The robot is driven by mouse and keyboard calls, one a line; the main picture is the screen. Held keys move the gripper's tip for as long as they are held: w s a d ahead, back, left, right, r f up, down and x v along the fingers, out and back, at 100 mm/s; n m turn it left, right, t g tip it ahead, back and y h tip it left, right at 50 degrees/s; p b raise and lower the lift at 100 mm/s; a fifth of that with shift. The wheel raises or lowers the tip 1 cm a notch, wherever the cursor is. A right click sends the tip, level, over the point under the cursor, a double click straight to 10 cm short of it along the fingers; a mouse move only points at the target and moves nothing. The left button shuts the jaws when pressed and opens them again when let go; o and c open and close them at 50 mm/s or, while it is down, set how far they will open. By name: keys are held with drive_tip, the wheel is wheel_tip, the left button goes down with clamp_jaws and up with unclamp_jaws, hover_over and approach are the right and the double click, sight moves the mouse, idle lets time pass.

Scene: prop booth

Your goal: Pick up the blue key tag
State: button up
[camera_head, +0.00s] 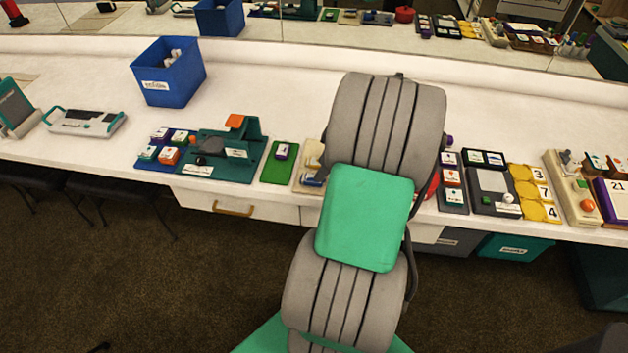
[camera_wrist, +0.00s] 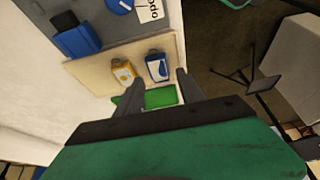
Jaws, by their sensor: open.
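The blue key tag (camera_wrist: 157,67), blue with a white patch, lies at the edge of a beige board (camera_wrist: 91,69) in the wrist view. A yellow tag (camera_wrist: 123,72) lies beside it on the left. My gripper (camera_wrist: 160,78) is open and empty, its fingertips close to the near end of the blue tag, one on each side in the picture. I cannot tell the height gap. In the head view my arm hides the gripper and most of the board (camera_head: 304,182); a small blue piece (camera_head: 312,181) shows at the board's edge, perhaps the blue tag.
A green tray (camera_head: 277,173) lies left of the board and also shows between my fingers in the wrist view (camera_wrist: 158,97). A teal stand (camera_head: 235,160) and blue bin (camera_head: 168,77) are further left. Several game pieces and yellow number cards (camera_head: 535,192) lie right. The counter's front edge is close.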

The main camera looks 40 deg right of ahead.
drive_tip(key=x, duration=0.5)
drive_tip(key=shift+d, duration=0.2)
clamp_jaws()
